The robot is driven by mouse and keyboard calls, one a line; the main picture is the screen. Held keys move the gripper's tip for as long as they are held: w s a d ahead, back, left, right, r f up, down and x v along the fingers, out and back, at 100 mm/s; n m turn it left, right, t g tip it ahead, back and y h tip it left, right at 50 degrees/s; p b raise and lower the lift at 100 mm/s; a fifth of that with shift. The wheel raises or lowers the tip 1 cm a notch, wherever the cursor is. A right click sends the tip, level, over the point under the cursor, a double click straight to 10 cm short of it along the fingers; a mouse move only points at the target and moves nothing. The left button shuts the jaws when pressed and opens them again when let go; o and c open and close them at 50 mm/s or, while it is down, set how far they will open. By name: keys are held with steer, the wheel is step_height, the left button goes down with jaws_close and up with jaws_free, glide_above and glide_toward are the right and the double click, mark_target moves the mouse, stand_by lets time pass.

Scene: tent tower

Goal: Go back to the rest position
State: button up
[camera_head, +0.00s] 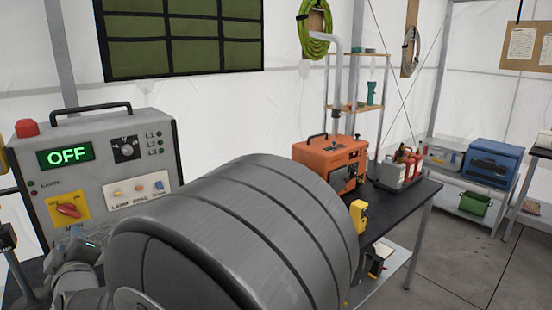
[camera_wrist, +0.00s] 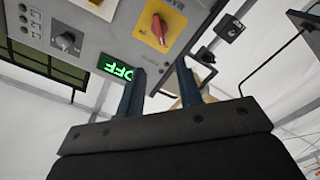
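My gripper (camera_wrist: 160,70) shows in the wrist view with its two dark fingers apart and nothing between them. It is open. Beyond the fingertips is the grey control box (camera_head: 110,165), which also shows tilted in the wrist view (camera_wrist: 95,38). Its green display reads OFF (camera_head: 66,155). A red knob on a yellow plate (camera_head: 68,210) sits at its lower left. In the wrist view, I cannot tell whether the fingers touch the box. In the head view, my large grey arm link covers the middle foreground, and I cannot make out the fingertips.
An orange machine (camera_head: 332,163) and a tray of red-topped bottles (camera_head: 402,168) stand on a dark bench (camera_head: 400,202) behind my arm. A yellow device (camera_head: 358,216) is at the bench's near edge. Shelves with a blue case (camera_head: 495,163) are at the right. Bare floor lies between.

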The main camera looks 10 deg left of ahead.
mark_target(68, 212)
steer(key=x, duration=1.4)
steer(key=shift+w+a, duration=0.1)
steer(key=v, duration=1.7)
steer(key=x, duration=1.7)
steer(key=shift+w+a+f, duration=0.1)
steer(key=shift+w+a, duration=0.05)
steer(key=shift+w, duration=0.05)
steer(key=shift+s+m, duration=0.2)
steer(key=shift+m, duration=0.7)
steer(key=m, duration=0.6)
steer(key=shift+w+d, duration=0.1)
steer(key=shift+d, duration=0.15)
steer(key=shift+m, duration=0.3)
